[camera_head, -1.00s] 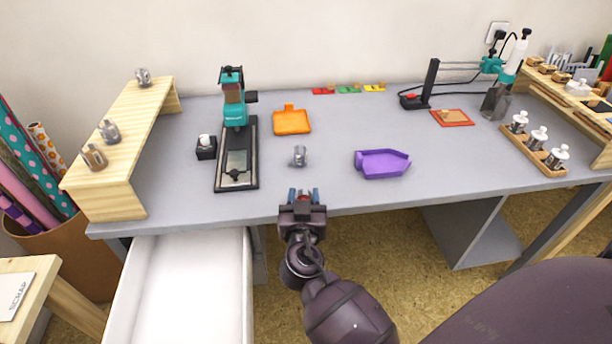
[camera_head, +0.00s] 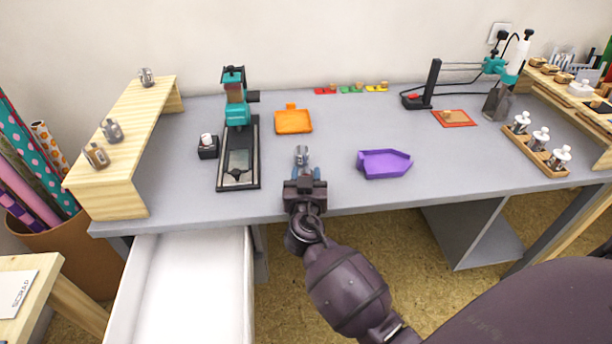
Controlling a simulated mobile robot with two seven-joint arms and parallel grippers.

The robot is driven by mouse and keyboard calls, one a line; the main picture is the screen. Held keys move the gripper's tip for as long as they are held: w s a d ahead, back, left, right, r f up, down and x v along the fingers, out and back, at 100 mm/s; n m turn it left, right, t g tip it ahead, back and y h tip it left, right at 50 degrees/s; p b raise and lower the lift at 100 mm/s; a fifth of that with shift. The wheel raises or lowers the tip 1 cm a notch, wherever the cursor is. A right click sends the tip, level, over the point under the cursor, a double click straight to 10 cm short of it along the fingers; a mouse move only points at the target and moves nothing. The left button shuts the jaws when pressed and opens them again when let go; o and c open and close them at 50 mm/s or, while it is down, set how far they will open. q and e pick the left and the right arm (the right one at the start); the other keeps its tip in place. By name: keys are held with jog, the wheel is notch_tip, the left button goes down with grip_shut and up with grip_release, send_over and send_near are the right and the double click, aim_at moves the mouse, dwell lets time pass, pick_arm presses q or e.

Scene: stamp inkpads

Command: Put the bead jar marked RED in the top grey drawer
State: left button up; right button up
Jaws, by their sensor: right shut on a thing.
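My right gripper (camera_head: 304,174) reaches over the front edge of the desk and is shut on a small clear-and-grey jar (camera_head: 301,155). The jar stands upright, at or just above the desk top. Its marking cannot be read, and the fingers hide its lower part. Similar jars stand on the wooden riser at the left: one at the back (camera_head: 146,76), one in the middle (camera_head: 111,130) and a brownish one in front (camera_head: 96,156). An open drawer (camera_head: 185,290) with a white inside extends below the desk's left front. It looks empty. My left gripper is not in view.
A teal-headed press (camera_head: 236,115) stands left of the jar, with an orange tray (camera_head: 293,121) behind and a purple tray (camera_head: 384,163) to the right. The wooden riser (camera_head: 115,185) edges the desk's left side. Desk around the jar is mostly clear.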

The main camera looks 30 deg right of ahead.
jog(key=shift+f, duration=0.3)
jog(key=o, duration=0.9)
jog(key=shift+r, duration=0.1)
jog(key=shift+c, duration=0.2)
jog(key=shift+o, duration=0.3)
jog(key=shift+r+p, duration=0.2)
jog(key=shift+p, duration=0.15)
jog(key=b+v, duration=0.1)
jog(key=v, duration=1)
jog(key=shift+s+d+f, duration=0.15)
jog(key=shift+d+f, duration=0.1)
jog(key=shift+d, duration=0.05)
